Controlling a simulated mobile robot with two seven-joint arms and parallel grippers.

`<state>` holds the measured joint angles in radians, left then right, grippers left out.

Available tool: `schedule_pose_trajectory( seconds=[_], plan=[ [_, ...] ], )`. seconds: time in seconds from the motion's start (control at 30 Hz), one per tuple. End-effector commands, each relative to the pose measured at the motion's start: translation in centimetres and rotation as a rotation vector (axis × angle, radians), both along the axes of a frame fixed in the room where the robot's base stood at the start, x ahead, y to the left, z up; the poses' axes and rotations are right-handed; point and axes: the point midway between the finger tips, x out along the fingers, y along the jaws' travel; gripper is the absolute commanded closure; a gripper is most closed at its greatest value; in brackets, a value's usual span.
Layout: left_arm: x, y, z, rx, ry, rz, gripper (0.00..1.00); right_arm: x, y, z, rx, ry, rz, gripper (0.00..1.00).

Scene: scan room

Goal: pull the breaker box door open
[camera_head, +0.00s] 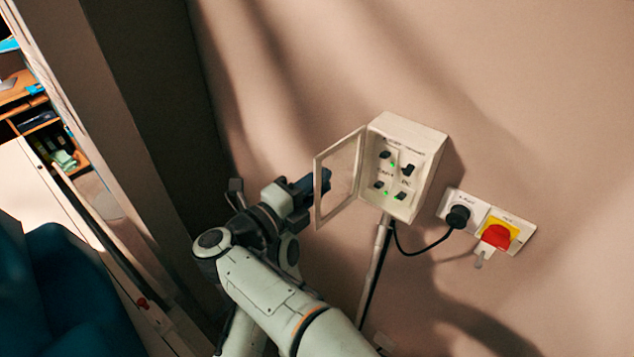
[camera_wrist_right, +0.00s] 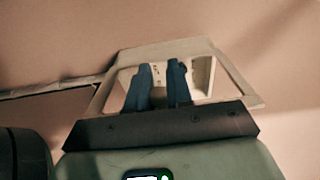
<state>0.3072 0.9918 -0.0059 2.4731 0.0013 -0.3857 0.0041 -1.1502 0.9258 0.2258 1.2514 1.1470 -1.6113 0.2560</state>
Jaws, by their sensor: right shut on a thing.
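The breaker box (camera_head: 428,170) is a white box on the wall. Its door (camera_head: 341,205), a pale frame around a clear pane, stands swung out to the left, and the switches inside are exposed. My right gripper (camera_head: 318,183) has its dark blue fingers at the door's free edge and is shut on the door. In the right wrist view the two fingers (camera_wrist_right: 159,80) show against the door frame (camera_wrist_right: 228,72); the exact grip point is hidden. My left gripper is not in view.
Right of the box are a socket with a black plug (camera_head: 458,217) and a red rotary switch on a yellow plate (camera_head: 496,236). A black cable and a conduit (camera_head: 376,265) run below the box. Shelves (camera_head: 40,125) stand at far left.

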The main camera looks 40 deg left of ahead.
Motion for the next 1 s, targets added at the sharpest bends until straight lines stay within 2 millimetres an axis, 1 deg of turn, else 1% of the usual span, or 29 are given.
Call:
schedule_pose_trajectory(
  seconds=[0.33,0.37,0.4,0.43,0.77,0.87,0.97,1.0],
  plan=[
    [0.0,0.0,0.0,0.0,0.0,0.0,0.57,0.0,0.1,-0.1,-0.001,0.0,0.001,1.0],
    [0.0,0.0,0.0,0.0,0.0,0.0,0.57,0.0,0.1,-0.1,-0.001,0.0,0.001,0.73],
    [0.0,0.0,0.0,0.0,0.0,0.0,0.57,0.0,0.1,0.0,-0.001,0.0,0.001,0.6],
    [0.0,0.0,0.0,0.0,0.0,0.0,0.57,0.0,0.0,0.0,-0.001,0.0,0.001,0.55],
    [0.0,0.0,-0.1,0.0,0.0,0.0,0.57,-0.2,0.1,0.0,0.0,-0.001,0.001,0.55],
    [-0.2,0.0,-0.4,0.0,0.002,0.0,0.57,-1.1,0.3,-0.1,0.001,0.0,0.003,0.55],
    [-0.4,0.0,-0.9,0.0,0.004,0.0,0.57,-2.9,0.5,-0.1,0.001,-0.001,0.005,0.55],
    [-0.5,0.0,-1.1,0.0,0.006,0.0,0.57,-3.8,0.7,-0.1,0.0,-0.001,0.005,0.55]
  ],
)
